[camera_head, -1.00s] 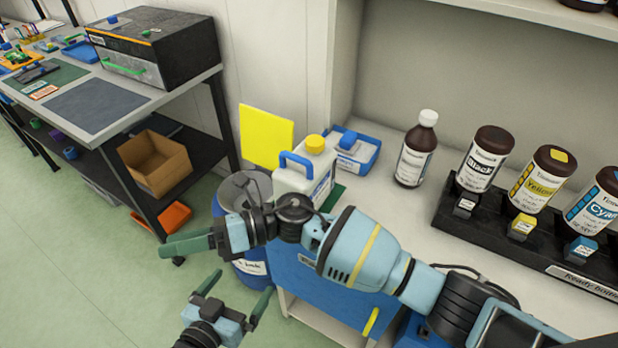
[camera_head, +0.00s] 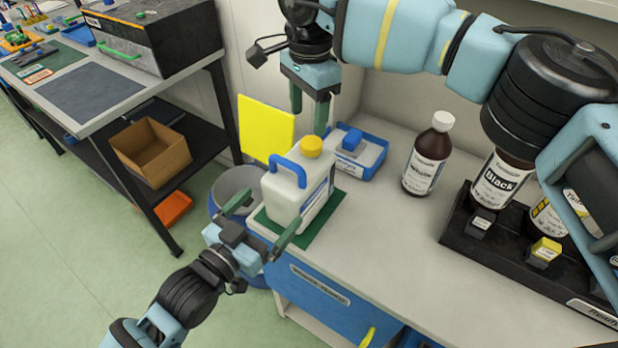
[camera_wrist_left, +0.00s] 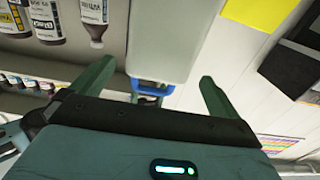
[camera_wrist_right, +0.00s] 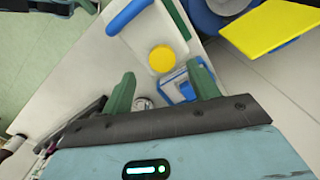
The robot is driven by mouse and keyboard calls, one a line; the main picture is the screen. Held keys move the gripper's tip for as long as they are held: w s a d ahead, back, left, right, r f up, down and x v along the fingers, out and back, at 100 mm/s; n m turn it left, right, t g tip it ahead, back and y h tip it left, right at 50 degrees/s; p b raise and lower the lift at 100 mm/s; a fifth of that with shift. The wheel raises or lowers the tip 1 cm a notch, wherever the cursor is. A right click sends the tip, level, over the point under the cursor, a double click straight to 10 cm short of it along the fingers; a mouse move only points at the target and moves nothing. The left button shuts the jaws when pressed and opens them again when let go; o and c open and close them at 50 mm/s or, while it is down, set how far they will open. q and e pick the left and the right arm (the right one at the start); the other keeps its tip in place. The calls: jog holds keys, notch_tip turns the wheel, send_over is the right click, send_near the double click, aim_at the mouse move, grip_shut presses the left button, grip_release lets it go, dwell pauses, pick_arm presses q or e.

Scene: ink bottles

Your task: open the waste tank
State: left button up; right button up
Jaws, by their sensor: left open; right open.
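The waste tank (camera_head: 294,207) is a white jug with a blue handle (camera_head: 287,167) and a yellow cap (camera_head: 312,146), upright on a green mat (camera_head: 326,215) at the counter's left end. The cap is on it. My right gripper (camera_head: 310,118) is open, pointing down just above the cap; the cap also shows beyond its fingers in the right wrist view (camera_wrist_right: 162,59). My left gripper (camera_head: 264,217) is open at the tank's near side, fingers spread toward it. In the left wrist view the tank (camera_wrist_left: 172,45) lies beyond and between the fingers; contact cannot be told.
A blue tray (camera_head: 368,163) stands right behind the tank. A brown bottle (camera_head: 428,155) with a white cap and a black rack (camera_head: 455,232) of ink bottles stand farther right. A yellow panel (camera_head: 266,128) and a blue bin (camera_head: 217,192) are at the left. The counter front is clear.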

aim_at(290, 184)
pick_arm(q)
jog(key=shift+w+d, duration=0.25)
jog(key=shift+w, duration=0.1)
pick_arm(e)
jog(key=shift+w+d+r, duration=0.2)
jog(key=shift+w+d, duration=0.25)
pick_arm(q)
jog(key=shift+r, duration=0.1)
pick_arm(e)
jog(key=shift+r, duration=0.15)
pick_arm(q)
jog(key=shift+s+a+r, duration=0.1)
jog(key=shift+s+a, duration=0.05)
jog(key=shift+s, duration=0.05)
pick_arm(e)
jog(key=shift+s+a+r, duration=0.15)
jog(key=shift+s+r, duration=0.05)
jog(key=shift+s, duration=0.05)
pick_arm(q)
jog(key=shift+x, duration=3.9)
pick_arm(e)
jog(key=shift+f, duration=0.1)
